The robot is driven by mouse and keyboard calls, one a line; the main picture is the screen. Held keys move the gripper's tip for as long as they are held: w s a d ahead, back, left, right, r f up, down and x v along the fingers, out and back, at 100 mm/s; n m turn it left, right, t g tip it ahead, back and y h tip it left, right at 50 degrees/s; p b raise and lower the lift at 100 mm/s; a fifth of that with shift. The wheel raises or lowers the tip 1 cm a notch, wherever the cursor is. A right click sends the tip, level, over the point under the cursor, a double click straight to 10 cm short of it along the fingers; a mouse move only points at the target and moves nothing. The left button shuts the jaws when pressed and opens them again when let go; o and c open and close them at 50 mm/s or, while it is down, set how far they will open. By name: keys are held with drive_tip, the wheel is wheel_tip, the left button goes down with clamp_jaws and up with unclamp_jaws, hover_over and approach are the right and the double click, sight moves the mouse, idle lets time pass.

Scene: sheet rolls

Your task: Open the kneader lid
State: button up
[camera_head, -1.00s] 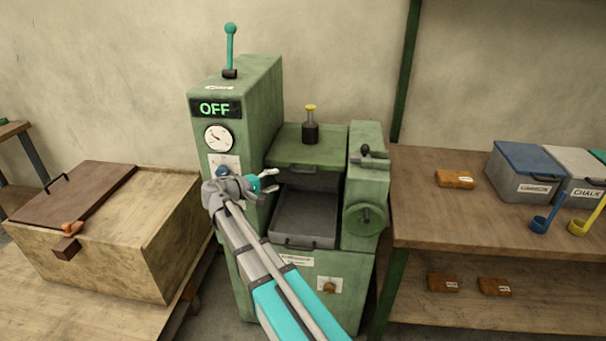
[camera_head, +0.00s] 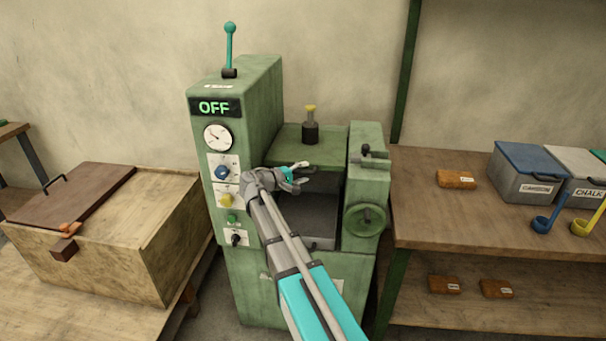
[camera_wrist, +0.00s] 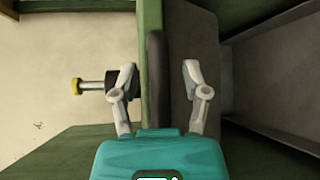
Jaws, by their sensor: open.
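The green kneader (camera_head: 265,110) stands in the middle of the head view with its display reading OFF. Its flat green lid (camera_head: 325,155) lies level between the tall left housing and the right block. My gripper (camera_head: 301,172) is at the lid's front edge and hides most of the lid handle in the head view. In the wrist view the dark handle bar (camera_wrist: 155,80) lies between the two open fingers of my gripper (camera_wrist: 160,82), with gaps on both sides.
The left housing carries a gauge (camera_head: 218,137), a blue knob (camera_head: 222,172) and a yellow knob (camera_head: 226,201). A handwheel (camera_head: 366,219) is on the right block. A wooden box (camera_head: 110,240) stands left; a table (camera_head: 440,220) with bins stands right. A dark open tray (camera_head: 312,215) lies below the lid.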

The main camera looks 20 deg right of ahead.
clamp_jaws()
idle(0.3)
